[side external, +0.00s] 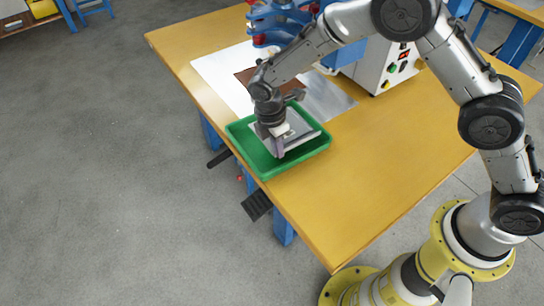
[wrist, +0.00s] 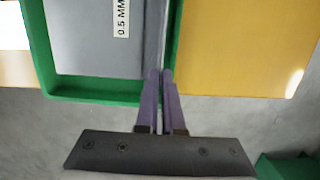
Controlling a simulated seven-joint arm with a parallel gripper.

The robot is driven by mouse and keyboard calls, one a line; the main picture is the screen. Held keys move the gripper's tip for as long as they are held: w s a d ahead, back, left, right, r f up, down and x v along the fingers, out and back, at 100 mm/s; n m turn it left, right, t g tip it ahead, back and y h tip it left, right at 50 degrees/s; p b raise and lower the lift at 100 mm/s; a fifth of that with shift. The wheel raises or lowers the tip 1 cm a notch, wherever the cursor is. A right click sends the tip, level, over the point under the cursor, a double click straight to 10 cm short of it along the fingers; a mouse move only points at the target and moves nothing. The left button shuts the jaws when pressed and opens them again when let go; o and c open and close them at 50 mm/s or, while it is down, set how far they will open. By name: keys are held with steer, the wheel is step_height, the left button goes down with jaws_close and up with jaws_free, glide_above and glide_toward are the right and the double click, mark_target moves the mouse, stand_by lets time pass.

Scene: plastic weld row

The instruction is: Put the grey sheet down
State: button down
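My gripper (side external: 280,152) points down over the green tray (side external: 256,160), and its purple fingers (wrist: 161,74) are close together in the wrist view. A thin grey strip, seen nearly edge-on, runs up from between the fingertips; it looks like the edge of the grey sheet (wrist: 163,35). A flat grey surface (wrist: 85,40) with a "0.5 MM" label lies in the tray beside it. In the side view a pale grey sheet (side external: 300,134) shows in the tray around the gripper. The gripper hides part of it, and I cannot tell whether the sheet touches the tray floor.
A white sheet (side external: 220,75), a brown sheet (side external: 243,77) and another grey piece (side external: 328,103) lie on the wooden table (side external: 365,155) behind the tray. A white control box (side external: 388,70) with buttons stands at the back right. The table right of the tray is clear.

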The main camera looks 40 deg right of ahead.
mark_target(274, 165)
steer(key=shift+w+a+f, duration=0.2)
steer(key=shift+w+f, duration=0.2)
steer(key=shift+f, duration=0.15)
steer(key=shift+w+a+f, duration=0.15)
steer(key=shift+w+f, duration=0.25)
steer(key=shift+f, duration=1.7)
steer(key=shift+f, duration=0.1)
steer(key=c, duration=1)
jaws_free()
steer(key=shift+c, duration=0.2)
step_height(274, 165, up, 12)
steer(key=a, duration=0.2)
